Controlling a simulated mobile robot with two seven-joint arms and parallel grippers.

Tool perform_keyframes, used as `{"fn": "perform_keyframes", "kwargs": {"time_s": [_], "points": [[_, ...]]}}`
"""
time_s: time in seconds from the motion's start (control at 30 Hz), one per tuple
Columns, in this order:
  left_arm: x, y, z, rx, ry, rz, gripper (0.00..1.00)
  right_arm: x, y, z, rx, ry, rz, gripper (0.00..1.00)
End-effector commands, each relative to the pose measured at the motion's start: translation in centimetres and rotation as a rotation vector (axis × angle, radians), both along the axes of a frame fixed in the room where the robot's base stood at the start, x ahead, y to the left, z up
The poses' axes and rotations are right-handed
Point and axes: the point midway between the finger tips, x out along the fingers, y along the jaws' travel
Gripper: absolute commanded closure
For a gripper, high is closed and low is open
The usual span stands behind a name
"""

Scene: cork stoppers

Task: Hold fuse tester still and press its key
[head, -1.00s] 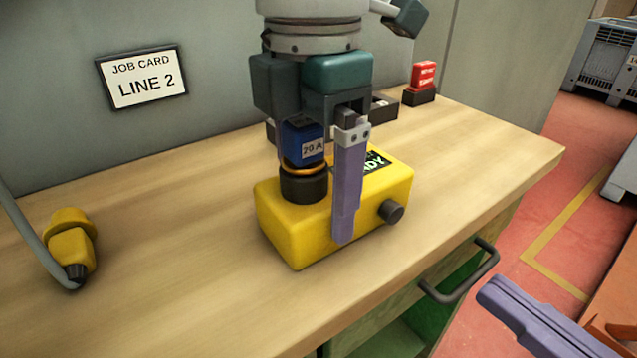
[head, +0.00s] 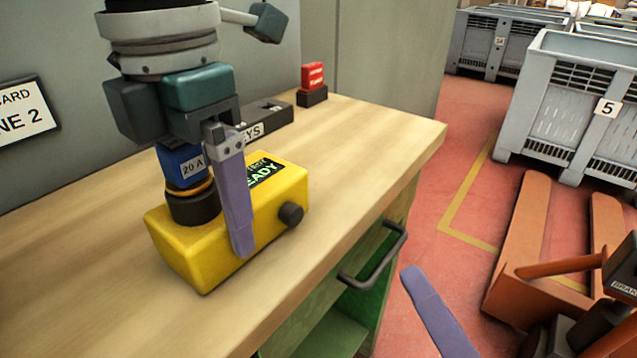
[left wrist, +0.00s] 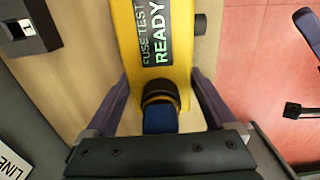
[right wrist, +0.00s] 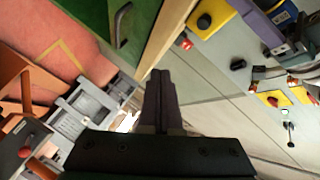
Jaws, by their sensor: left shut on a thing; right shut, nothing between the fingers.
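The yellow fuse tester (head: 190,250) stands on the bench; its display (left wrist: 156,32) reads "FUSE TEST READY". A blue 20 A fuse (head: 181,166) stands upright in its dark round socket (head: 193,208). My left gripper (head: 215,232) is shut across the tester from above, one finger on each side; the far finger is hidden in the head view. My right gripper (right wrist: 159,78) is shut and empty, off the bench's front edge, below and right of the key.
A drawer handle (head: 375,256) juts from the bench front near my right gripper. Behind the tester are a dark keys tray (head: 262,118) and a red block on a black base (head: 313,77). An orange pallet truck (head: 520,240) and grey crates (head: 570,100) stand on the floor.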

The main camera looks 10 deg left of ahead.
Motion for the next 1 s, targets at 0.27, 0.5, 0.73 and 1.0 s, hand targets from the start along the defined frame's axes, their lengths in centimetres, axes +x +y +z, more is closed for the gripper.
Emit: {"fn": "perform_keyframes", "kwargs": {"time_s": [0.27, 0.5, 0.73, 1.0], "points": [[0.0, 0.0, 0.1, -0.001, -0.002, 0.000, 0.94, 0.3, 0.5, 0.0, -0.001, -0.001, 0.002, 1.00], [0.0, 0.0, 0.1, -0.001, -0.002, 0.000, 0.94, 1.6, 3.2, 0.0, -0.001, -0.003, 0.004, 1.00], [0.0, 0.0, 0.1, -0.001, -0.002, 0.000, 0.94, 3.0, 6.0, 0.0, -0.001, -0.002, 0.001, 1.00], [0.0, 0.0, 0.1, -0.001, -0.002, 0.000, 0.94, 3.8, 7.7, 0.0, -0.004, -0.003, 0.003, 1.00]]}}
